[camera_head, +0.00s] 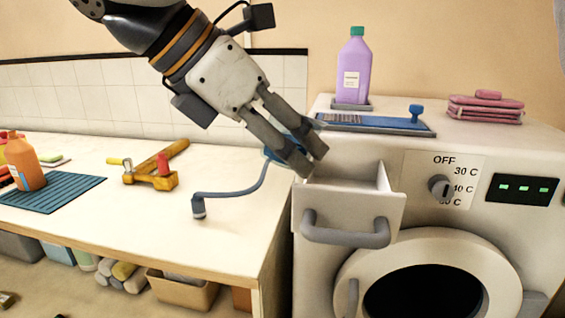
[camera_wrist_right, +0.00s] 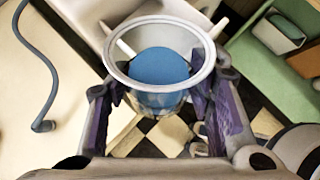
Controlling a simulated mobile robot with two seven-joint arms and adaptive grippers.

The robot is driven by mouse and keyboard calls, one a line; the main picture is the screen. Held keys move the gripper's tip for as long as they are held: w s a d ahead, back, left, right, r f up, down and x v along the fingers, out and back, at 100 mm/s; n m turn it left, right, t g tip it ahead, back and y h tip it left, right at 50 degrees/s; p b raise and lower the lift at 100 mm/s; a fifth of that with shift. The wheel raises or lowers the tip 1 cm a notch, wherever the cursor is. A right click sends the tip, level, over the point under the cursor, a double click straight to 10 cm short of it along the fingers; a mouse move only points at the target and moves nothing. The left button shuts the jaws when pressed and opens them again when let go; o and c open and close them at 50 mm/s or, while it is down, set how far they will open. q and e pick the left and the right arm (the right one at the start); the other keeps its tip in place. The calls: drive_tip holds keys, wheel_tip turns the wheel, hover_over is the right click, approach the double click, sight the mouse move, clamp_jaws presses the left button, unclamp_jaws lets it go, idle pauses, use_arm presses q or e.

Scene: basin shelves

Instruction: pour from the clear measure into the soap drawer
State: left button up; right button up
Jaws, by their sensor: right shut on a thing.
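My right gripper (camera_head: 308,163) reaches down from the top left in the head view, above and beside the left rim of the soap drawer. It is shut on the clear measure (camera_wrist_right: 160,103). The wrist view looks into the measure's round mouth, and blue liquid (camera_wrist_right: 160,68) shows inside. In the head view the fingers hide most of the measure; a bluish part (camera_head: 275,157) shows behind them. Its exact tilt is hard to tell. The soap drawer (camera_head: 350,212) is pulled out from the washing machine, with a grey handle on its front. My left gripper is not in view.
The washing machine (camera_head: 490,155) carries a purple bottle (camera_head: 353,75), a blue tray (camera_head: 390,124) and folded pink cloths (camera_head: 485,110). A grey-blue hose (camera_head: 240,191), a yellow tool (camera_head: 155,165) and an orange bottle (camera_head: 25,165) are on the counter (camera_head: 120,215) at left.

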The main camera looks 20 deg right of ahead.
drive_tip(key=shift+d+r+y, duration=0.2)
drive_tip(key=shift+d+y, duration=0.2)
drive_tip(key=shift+y, duration=0.1)
drive_tip(key=shift+w+d+f+y, duration=0.15)
drive_tip(key=shift+d+f+y, duration=0.25)
drive_tip(key=shift+d+y, duration=0.4)
drive_tip(key=shift+a, duration=0.15)
drive_tip(key=shift+d+r+g+y, duration=0.2)
drive_tip(key=shift+r+g+y, duration=0.2)
drive_tip(key=shift+y, duration=0.4)
idle(0.8)
drive_tip(key=shift+f+y, duration=0.4)
drive_tip(key=shift+y, duration=0.5)
idle(0.6)
drive_tip(key=shift+w+d+r+g+y, duration=0.15)
drive_tip(key=shift+r+g+y, duration=0.2)
drive_tip(key=shift+y, duration=0.55)
drive_tip(key=shift+d+f+y, duration=0.15)
drive_tip(key=shift+f+y, duration=0.25)
drive_tip(key=shift+y, duration=0.4)
